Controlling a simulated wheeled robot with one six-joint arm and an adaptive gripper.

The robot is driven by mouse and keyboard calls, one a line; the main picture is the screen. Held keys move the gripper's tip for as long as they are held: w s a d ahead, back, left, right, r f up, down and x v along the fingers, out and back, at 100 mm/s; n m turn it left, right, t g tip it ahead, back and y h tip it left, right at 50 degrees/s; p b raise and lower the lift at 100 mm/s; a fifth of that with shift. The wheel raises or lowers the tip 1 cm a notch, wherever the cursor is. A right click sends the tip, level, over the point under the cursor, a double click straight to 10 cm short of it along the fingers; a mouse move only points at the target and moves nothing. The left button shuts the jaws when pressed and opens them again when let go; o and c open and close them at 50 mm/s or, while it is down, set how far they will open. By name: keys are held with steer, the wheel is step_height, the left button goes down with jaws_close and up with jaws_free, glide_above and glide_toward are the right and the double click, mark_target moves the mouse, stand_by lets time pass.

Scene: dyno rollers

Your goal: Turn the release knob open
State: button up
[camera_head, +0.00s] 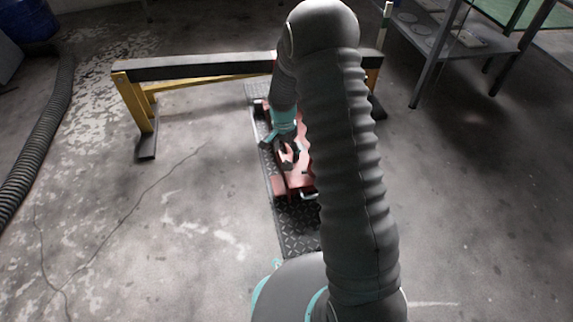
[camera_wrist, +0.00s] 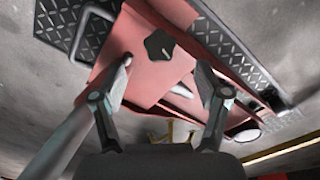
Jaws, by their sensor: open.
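The release knob (camera_wrist: 159,44) is a dark, star-shaped knob on the flat top of a red housing (camera_wrist: 150,78) in the wrist view. My gripper (camera_wrist: 164,68) is open, with one finger to each side of the knob's line. Its fingertips lie a little below the knob in the picture, and nothing is between them. I cannot tell whether they touch the housing. In the head view, my gripper (camera_head: 284,150) is over the red housing (camera_head: 293,187), and my arm hides part of it. I cannot make out the knob there.
The housing sits on a dark checker plate (camera_head: 298,243) on the concrete floor. A black-topped yellow barrier (camera_head: 200,68) stands behind it. A metal rack (camera_head: 427,45) stands at the back right. A ribbed hose (camera_head: 45,130) lies at the left. The floor between hose and plate is clear.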

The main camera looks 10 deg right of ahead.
mark_target(287, 165)
step_height(287, 165, down, 6)
steer(key=shift+s+d+f+b, duration=0.1)
steer(key=shift+f+b, duration=0.15)
steer(key=shift+b, duration=0.1)
